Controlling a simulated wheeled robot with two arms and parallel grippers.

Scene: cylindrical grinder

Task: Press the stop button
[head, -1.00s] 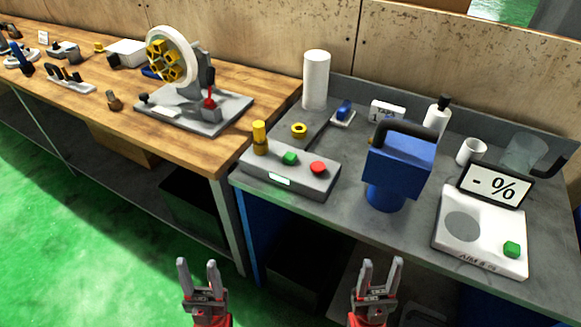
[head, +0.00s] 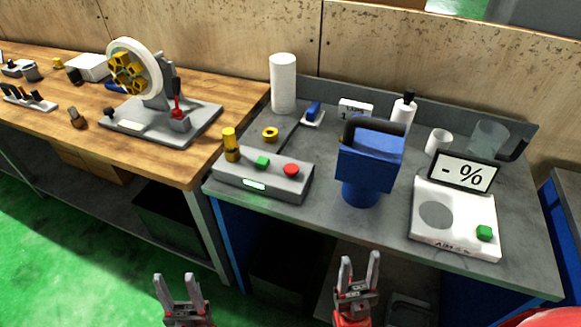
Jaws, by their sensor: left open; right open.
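The red stop button (head: 291,170) sits on top of a grey control box (head: 262,184), at its right end. A green button (head: 262,162) is to its left, and a lit display is on the box's front face. My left gripper (head: 181,282) is open and empty, in front of and below the bench edge, left of the box. My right gripper (head: 358,264) is open and empty, in front of the bench, lower right of the red button. Neither gripper touches the box.
A blue machine with a handle (head: 368,165) stands just right of the control box. A white scale (head: 455,217) with a display is further right. A yellow cylinder (head: 230,140) stands at the box's left end. A white roll (head: 283,83) stands behind. A wooden bench (head: 210,95) adjoins at left.

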